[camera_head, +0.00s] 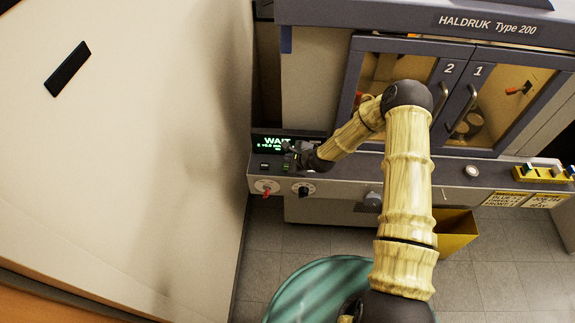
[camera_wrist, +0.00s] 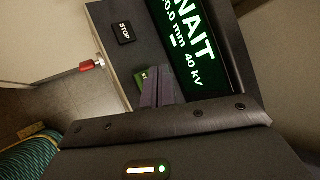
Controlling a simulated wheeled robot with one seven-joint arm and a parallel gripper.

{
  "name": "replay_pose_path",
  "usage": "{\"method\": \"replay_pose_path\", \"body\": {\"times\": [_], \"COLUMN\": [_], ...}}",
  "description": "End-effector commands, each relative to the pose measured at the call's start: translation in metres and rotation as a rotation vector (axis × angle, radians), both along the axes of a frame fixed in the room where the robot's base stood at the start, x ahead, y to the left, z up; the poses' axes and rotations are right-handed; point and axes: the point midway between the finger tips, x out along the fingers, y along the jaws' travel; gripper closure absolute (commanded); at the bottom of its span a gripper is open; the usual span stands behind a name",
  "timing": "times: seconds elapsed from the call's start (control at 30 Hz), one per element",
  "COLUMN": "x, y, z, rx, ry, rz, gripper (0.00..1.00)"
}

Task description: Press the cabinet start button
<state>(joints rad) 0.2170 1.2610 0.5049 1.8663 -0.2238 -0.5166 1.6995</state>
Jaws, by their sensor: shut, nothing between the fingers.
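The cabinet (camera_head: 330,207) has a control ledge with a lit green display (camera_head: 277,141) reading WAIT; the display also shows in the wrist view (camera_wrist: 190,40) with a 40 kV reading. A black STOP button (camera_wrist: 123,33) sits on the ledge, left of my fingers. A green button (camera_wrist: 139,76), apparently the start button, is mostly hidden behind my fingers in the wrist view. My gripper (camera_head: 288,160) is shut and empty, its tips at the green button below the display; it also shows in the wrist view (camera_wrist: 157,72). I cannot tell whether the tips touch the button.
A red-handled switch (camera_head: 267,188) and a black knob (camera_head: 304,190) are on the front face below. Cabinet doors 2 (camera_head: 385,85) and 1 (camera_head: 505,95) are at the right. A pale wall or panel (camera_head: 130,150) fills the left.

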Motion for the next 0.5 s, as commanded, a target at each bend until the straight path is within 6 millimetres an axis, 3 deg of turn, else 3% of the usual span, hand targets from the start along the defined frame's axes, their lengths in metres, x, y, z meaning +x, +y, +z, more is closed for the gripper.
{"method": "replay_pose_path", "body": {"times": [0.23, 0.5], "x": [0.000, 0.000], "y": [0.000, 0.000], "z": [0.022, 0.024], "rx": [0.001, 0.000], "ry": [0.000, 0.000], "rz": [-0.001, 0.000], "gripper": [1.00, 1.00]}}
